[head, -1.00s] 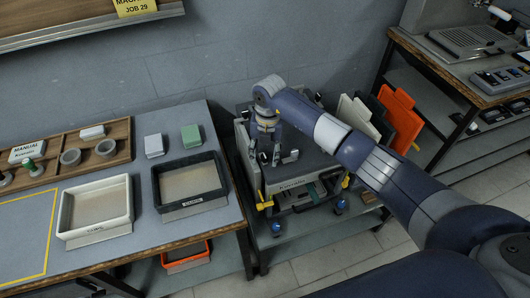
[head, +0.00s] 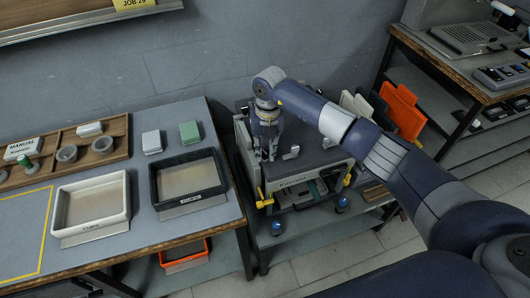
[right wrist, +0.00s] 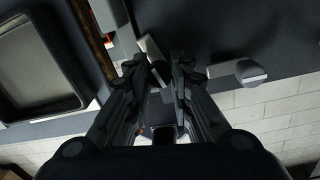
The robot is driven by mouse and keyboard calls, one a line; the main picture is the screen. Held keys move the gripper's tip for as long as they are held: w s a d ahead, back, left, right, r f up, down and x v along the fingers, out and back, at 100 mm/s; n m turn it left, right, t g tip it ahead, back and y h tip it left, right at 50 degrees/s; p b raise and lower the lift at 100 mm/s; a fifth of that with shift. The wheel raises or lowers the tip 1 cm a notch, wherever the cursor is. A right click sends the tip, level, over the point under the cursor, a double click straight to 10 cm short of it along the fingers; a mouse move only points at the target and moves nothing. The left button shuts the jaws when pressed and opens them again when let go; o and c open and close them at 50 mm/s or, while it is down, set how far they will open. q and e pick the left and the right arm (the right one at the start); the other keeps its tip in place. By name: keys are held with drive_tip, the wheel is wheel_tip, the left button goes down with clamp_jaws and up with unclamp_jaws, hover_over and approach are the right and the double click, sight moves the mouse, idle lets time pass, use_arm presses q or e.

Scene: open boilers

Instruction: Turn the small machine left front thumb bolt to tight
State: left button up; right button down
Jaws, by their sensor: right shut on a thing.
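The small machine (head: 330,165), a dark box with a light front panel, stands on a low shelf right of the table. My right gripper (head: 267,157) points down over the left front part of its top. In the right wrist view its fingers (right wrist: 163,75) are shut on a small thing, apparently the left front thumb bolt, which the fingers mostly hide. I cannot tell how far the bolt is turned. A light grey lever-like part (head: 291,153) sits on the machine just right of the gripper; a similar grey part (right wrist: 250,71) shows in the wrist view. My left gripper is not in view.
The table (head: 215,225) at left holds a white tray (head: 127,215), a black tray (head: 155,190) and a wooden rack (head: 120,140). Orange, black and white panels stand right of the machine, such as the orange panel (head: 404,112). Yellow-handled levers (head: 264,199) show on its front.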

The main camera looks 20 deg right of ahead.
drive_tip(key=n+b, duration=0.1)
drive_tip(key=n, duration=0.1)
drive_tip(key=n+b, duration=0.1)
drive_tip(key=b, duration=0.1)
drive_tip(key=shift+w+f+n, duration=0.1)
drive_tip(key=shift+f+n, duration=0.1)
drive_tip(key=shift+n, duration=0.2)
drive_tip(key=n+b, duration=0.3)
drive_tip(key=n, duration=0.1)
drive_tip(key=shift+n+b, duration=0.3)
drive_tip(key=shift+b, duration=0.1)
drive_tip(key=n+b, duration=0.2)
drive_tip(key=n, duration=0.1)
drive_tip(key=shift+r, duration=0.1)
drive_tip(key=shift+r+n+g+b, duration=0.1)
drive_tip(key=shift+n+g+b, duration=0.2)
drive_tip(key=shift+n+b, duration=1.05)
drive_tip(key=shift+n+p, duration=0.3)
drive_tip(key=shift+n, duration=0.25)
drive_tip(key=c, duration=1.4)
unclamp_jaws()
drive_tip(key=r, duration=1.2)
drive_tip(key=shift+w+d, duration=0.15)
drive_tip(key=shift+w, duration=0.1)
